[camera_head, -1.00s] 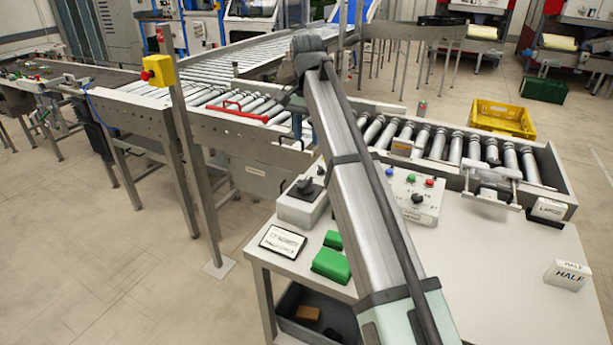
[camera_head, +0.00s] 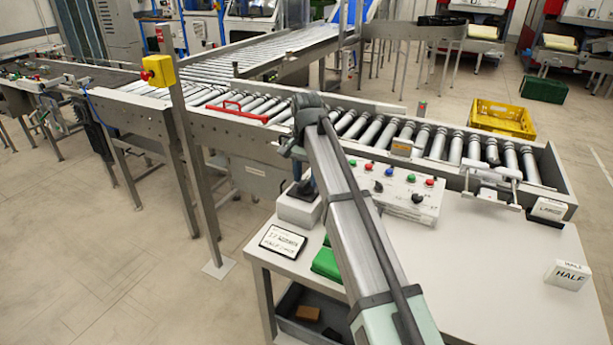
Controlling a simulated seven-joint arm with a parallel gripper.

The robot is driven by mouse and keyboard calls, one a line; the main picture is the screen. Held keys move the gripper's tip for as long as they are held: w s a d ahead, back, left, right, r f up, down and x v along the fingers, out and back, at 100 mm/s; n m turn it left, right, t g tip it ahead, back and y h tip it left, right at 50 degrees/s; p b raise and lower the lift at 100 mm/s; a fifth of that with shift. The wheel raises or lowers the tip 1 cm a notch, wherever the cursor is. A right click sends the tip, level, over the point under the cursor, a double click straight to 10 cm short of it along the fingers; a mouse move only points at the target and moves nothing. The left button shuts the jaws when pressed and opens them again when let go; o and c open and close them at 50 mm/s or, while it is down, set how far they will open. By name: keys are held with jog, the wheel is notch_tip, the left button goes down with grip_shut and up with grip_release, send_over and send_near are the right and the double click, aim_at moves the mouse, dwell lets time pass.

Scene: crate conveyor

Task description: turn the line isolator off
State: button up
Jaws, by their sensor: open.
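The line isolator (camera_head: 298,210) is a light grey box on the left part of the white table, beside the roller conveyor. It has a dark rotary handle on top, now mostly hidden by my gripper. My gripper (camera_head: 304,186) points down right over the box, at the handle. The forearm comes in from the bottom and the wrist bends over at the top. My gripper is open. Its fingertips are small and partly hidden, so I cannot tell whether they touch the handle or stand around it.
A white control panel (camera_head: 408,196) with coloured buttons and a dark knob stands right of my arm. A framed sign (camera_head: 282,240) and a green block (camera_head: 327,263) lie in front of the isolator. A red bar handle (camera_head: 237,112) sits on the conveyor behind.

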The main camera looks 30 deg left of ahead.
jog(key=shift+f, duration=0.15)
grip_shut()
dwell(0.4)
